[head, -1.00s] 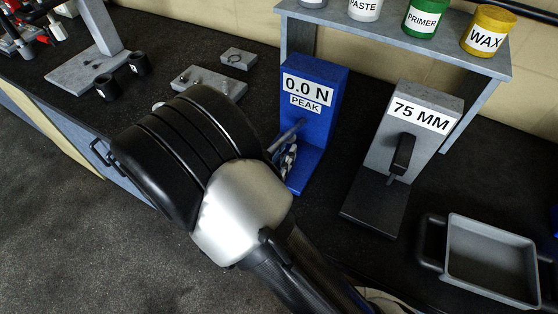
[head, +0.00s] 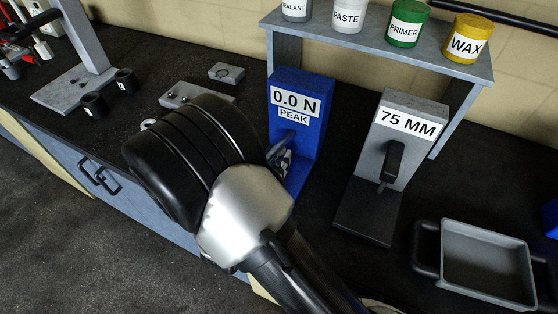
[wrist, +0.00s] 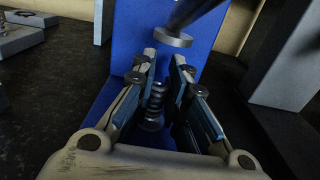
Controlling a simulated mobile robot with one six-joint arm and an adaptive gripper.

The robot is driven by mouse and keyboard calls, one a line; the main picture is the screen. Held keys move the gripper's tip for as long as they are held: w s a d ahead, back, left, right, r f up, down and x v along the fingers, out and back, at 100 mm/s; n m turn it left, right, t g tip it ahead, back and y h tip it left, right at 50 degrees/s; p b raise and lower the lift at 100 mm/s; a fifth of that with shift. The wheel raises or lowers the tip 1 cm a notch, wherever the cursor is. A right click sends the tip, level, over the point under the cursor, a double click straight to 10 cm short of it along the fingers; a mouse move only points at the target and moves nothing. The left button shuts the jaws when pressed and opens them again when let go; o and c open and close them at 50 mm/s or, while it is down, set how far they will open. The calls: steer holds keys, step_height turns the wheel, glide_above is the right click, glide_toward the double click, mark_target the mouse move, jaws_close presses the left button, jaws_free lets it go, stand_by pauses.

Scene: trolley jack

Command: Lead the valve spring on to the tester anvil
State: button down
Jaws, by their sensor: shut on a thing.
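The valve spring (wrist: 155,98) is a dark coil standing roughly upright between my gripper's fingers in the wrist view. My gripper (wrist: 164,66) is shut on it, low in front of the blue tester (wrist: 128,38). The tester's round grey press pad (wrist: 173,39) hangs above and beyond the fingertips. The spring's lower end is near the tester's blue foot; I cannot tell whether it touches the anvil. In the head view the tester (head: 312,125) reads 0.0 N PEAK. There my arm hides most of the gripper and the spring.
A grey 75 MM gauge stand (head: 410,150) is just right of the tester. A grey tray (head: 484,262) with black handles lies farther right. A shelf (head: 375,40) with several labelled pots stands behind. Grey fixtures (head: 225,71) lie left of the tester.

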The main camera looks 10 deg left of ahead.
steer(key=shift+f, duration=0.15)
steer(key=c, duration=1.5)
jaws_free()
steer(key=v, duration=1.2)
steer(key=shift+s+a, duration=0.1)
steer(key=shift+v, duration=3.4)
